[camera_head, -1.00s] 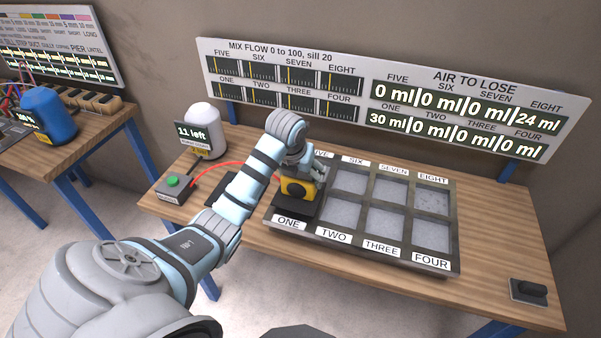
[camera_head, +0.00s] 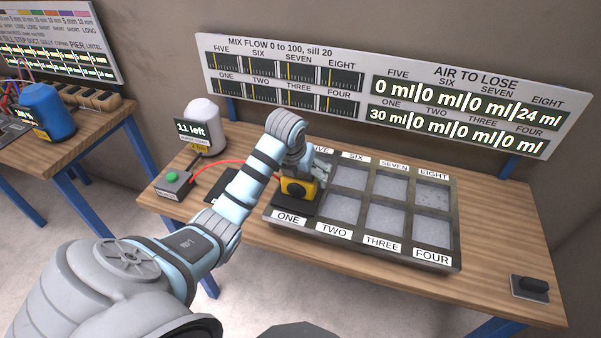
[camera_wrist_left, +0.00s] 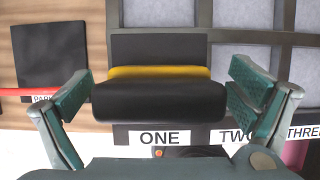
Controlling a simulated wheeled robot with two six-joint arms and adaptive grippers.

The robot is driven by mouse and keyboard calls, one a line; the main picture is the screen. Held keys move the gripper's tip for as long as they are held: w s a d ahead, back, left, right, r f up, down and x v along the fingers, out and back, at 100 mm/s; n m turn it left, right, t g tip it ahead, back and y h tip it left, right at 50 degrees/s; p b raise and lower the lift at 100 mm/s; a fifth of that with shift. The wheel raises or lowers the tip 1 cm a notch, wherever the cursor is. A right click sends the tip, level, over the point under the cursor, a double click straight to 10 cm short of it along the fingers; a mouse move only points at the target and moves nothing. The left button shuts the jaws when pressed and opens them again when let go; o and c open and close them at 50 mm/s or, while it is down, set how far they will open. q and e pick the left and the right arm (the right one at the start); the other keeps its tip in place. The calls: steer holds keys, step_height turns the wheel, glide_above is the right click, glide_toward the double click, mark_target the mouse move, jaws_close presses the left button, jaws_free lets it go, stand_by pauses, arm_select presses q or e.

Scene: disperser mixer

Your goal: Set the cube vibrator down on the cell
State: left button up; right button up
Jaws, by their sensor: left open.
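The cube vibrator (camera_head: 298,188), a yellow block with a black top grip and a dark base plate, stands on cell ONE at the near left of the cell tray (camera_head: 352,245). In the left wrist view its black grip (camera_wrist_left: 158,101) lies between the fingers with yellow behind it and the dark plate beyond. My left gripper (camera_wrist_left: 160,95) is open, one finger on each side of the grip, with gaps visible. In the head view the wrist partly hides the vibrator and cell FIVE. My right gripper is not in view.
A dark parking pad (camera_head: 222,187) and a green-button box (camera_head: 175,182) with a red cable lie left of the tray. A white canister (camera_head: 203,125) stands behind them. A black handle (camera_head: 530,286) sits at the right. Display boards (camera_head: 395,95) stand at the back.

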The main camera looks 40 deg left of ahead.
arm_select(q)
steer(key=shift+f, duration=0.1)
steer(key=v, duration=0.3)
steer(key=shift+s, duration=0.25)
steer(key=s+d, duration=0.3)
steer(key=s, duration=0.8)
steer(key=shift+d, duration=0.35)
